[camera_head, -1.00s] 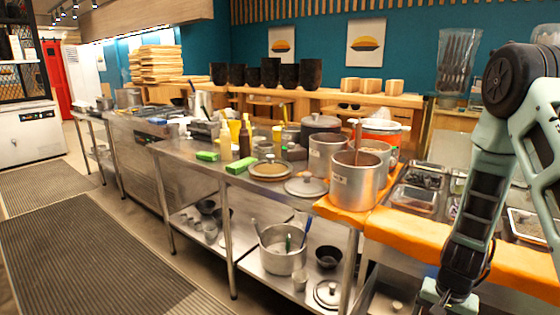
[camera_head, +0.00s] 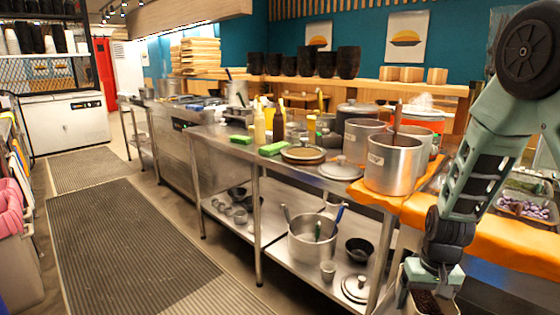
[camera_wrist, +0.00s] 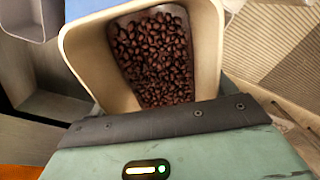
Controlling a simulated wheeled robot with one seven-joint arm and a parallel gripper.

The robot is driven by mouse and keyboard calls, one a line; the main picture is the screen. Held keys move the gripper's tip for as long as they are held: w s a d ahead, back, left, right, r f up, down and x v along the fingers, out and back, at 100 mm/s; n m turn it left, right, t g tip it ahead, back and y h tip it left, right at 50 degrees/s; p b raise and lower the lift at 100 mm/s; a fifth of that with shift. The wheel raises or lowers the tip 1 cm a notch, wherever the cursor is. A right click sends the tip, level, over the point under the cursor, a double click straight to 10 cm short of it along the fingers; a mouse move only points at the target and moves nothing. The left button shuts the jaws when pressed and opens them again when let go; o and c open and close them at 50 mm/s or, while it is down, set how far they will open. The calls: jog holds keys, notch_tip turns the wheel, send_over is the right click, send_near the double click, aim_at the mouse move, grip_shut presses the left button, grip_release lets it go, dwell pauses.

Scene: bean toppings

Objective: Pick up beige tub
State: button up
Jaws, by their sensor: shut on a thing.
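The beige tub (camera_wrist: 88,72) fills the upper middle of the wrist view, and dark brown beans lie inside it. In the head view, the tub (camera_head: 410,303) shows at the bottom edge, below my gripper (camera_head: 432,275), with its lower part cut off. My gripper (camera_wrist: 165,122) is shut on the tub's near wall in the wrist view. The tub is held in the air beside the counter's front, with its opening facing up. The fingertip inside the tub is hard to make out.
A steel counter (camera_head: 215,142) with pots and green sponges runs along the middle. Its lower shelf holds a large pot (camera_head: 312,246). An orange cloth (camera_head: 440,220) covers the near counter end. Pink and grey bins (camera_head: 18,240) stand left. The matted floor (camera_head: 125,245) is clear.

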jog(key=a, duration=0.1)
jog(key=w+a+n, duration=0.1)
jog(key=a+n+b, duration=0.1)
jog(key=shift+w+a+r, duration=0.3)
jog(key=shift+a, duration=0.05)
jog(key=r+p, duration=0.1)
jog(key=p, duration=0.4)
jog(key=s+r+p, duration=0.1)
jog(key=p, duration=0.4)
jog(key=shift+s+r, duration=0.3)
jog(key=shift+r, duration=0.05)
jog(key=shift+s+r+p, duration=0.1)
jog(key=shift+s+p, duration=0.2)
jog(key=shift+p, duration=0.9)
